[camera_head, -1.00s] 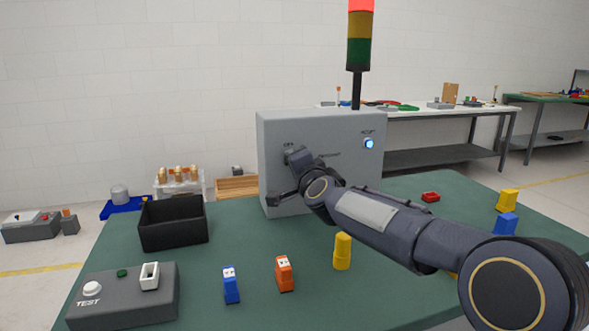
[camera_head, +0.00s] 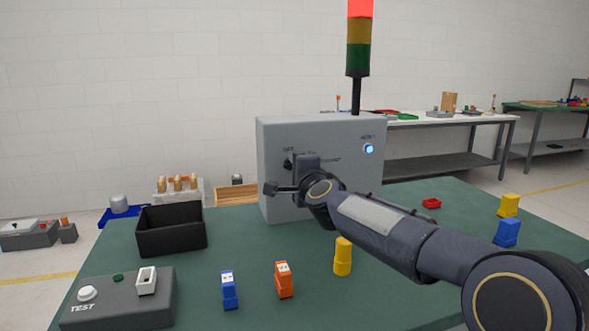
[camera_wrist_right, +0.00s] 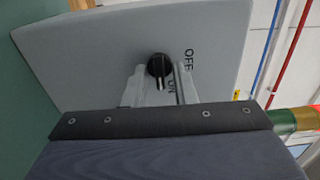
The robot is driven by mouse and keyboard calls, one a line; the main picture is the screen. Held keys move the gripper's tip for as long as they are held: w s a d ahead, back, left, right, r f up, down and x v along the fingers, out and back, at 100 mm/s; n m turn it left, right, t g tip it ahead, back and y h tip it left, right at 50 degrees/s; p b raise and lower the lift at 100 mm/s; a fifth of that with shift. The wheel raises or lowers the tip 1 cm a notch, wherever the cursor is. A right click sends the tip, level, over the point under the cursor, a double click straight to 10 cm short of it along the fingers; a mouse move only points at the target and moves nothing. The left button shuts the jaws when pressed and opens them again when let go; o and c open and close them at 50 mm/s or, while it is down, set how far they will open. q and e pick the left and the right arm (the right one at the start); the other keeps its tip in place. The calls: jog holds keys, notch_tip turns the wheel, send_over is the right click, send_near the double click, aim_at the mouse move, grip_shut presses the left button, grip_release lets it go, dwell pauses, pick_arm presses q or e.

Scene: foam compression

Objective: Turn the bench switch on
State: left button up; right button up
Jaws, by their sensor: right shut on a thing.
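The bench switch is a black rotary knob (camera_wrist_right: 159,68) on the front of a grey control box (camera_head: 350,195). In the right wrist view, OFF and ON are printed beside it, and its pale pointer line points down the picture, close to ON. My right gripper (camera_wrist_right: 160,86) is at the box front with its fingers on either side of the knob, shut on it. In the head view the gripper (camera_head: 290,172) covers part of the knob and its labels. My left gripper is in neither view.
A stack light (camera_head: 360,10) above the box glows red; a reset button (camera_head: 369,149) glows blue. On the green bench stand a black bin (camera_head: 172,240), a TEST box (camera_head: 118,300), and blue, orange and yellow pieces (camera_head: 284,280). My right forearm spans the bench's right side.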

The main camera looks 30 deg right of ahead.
jog(key=shift+f, duration=0.1)
jog(key=o, duration=0.6)
jog(key=shift+o, duration=0.2)
jog(key=v, duration=0.7)
jog(key=shift+s+a+p, duration=0.15)
jog(key=shift+s+p, duration=0.15)
jog(key=shift+s, duration=0.1)
